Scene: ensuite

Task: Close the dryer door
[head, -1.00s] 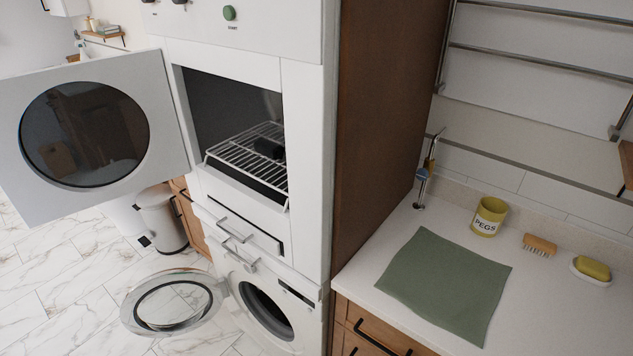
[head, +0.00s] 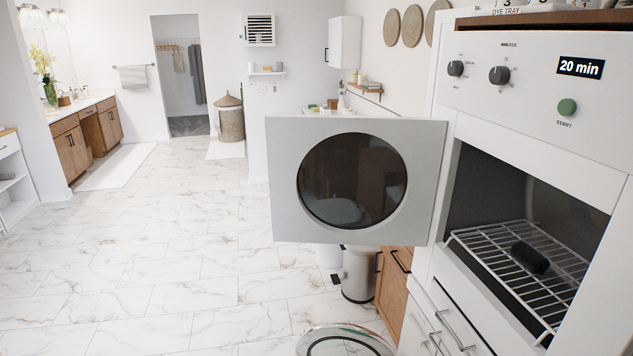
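The dryer door (head: 430,180) is a white panel with a round dark window (head: 352,181). It stands wide open, swung out to the left of the dryer. The dryer (head: 520,120) is at the right, with two dark knobs, a green start button (head: 567,107) and a display reading "20 min" (head: 580,67). Its opening shows a wire rack (head: 500,262) with a dark object (head: 530,258) lying on it. Neither of my grippers is in view.
Below, a round washer door (head: 345,341) stands open, partly cut off by the bottom edge. A bin (head: 360,275) and a wooden cabinet (head: 396,290) stand behind the dryer door. The marble floor (head: 180,240) to the left is clear.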

